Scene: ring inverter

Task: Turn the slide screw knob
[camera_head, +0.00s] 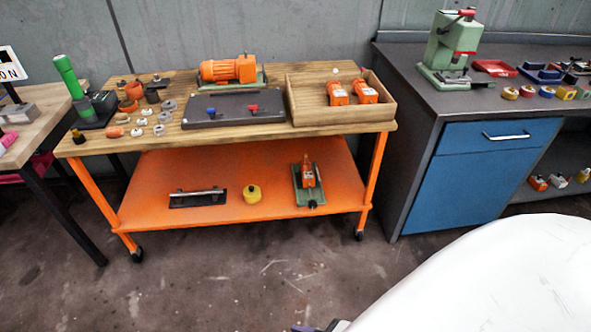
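A small green slide (299,196) with an orange block (308,174) on it sits on the lower orange shelf of the cart, toward its right side. A small dark knob (312,205) shows at the slide's front end, facing me; I take it for the slide screw knob. It is too small to tell how far it is turned. Neither of my grippers can be made out in the head view, and nothing touches the slide.
The orange cart (160,218) has a wooden top with a motor (228,69), a dark plate (232,122), a wooden tray (338,127) and several rings. On its shelf are a yellow part (252,194) and a dark bar (198,203). A blue cabinet (480,181) stands right. Floor in front is clear.

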